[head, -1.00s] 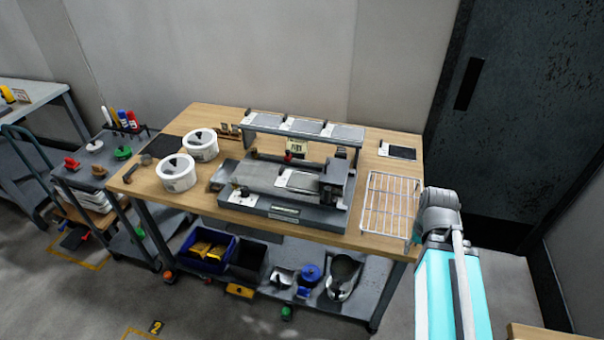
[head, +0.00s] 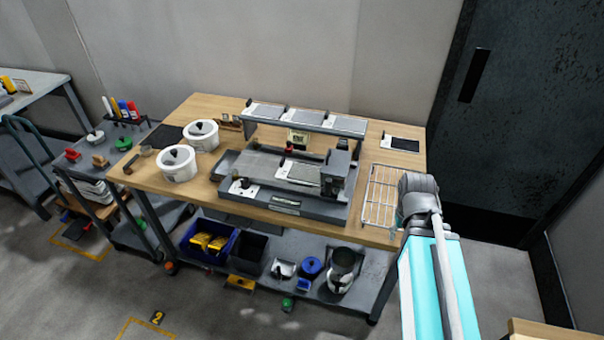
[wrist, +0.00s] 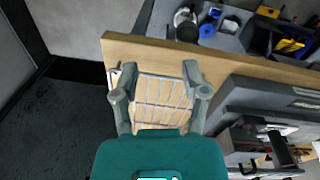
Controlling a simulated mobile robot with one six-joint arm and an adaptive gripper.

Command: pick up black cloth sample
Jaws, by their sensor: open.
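A flat black sample with a white strip along one edge (head: 405,145) lies at the back right corner of the wooden table in the head view. A plain black square (head: 166,138) lies at the table's left side. Either could be cloth; I cannot tell the material. In the wrist view my gripper (wrist: 160,72) is open and empty, its two grey fingers apart above the white wire rack (wrist: 163,92). The head view shows my arm over the table's right edge, in front of the sample with the white strip. Neither black piece is clear in the wrist view.
The wire rack (head: 380,200) stands at the table's right front. A grey machine (head: 285,203) with a raised shelf of several grey plates (head: 305,117) fills the middle. Two white round containers stand left. A dark door is right of the table. Bins sit on the lower shelf.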

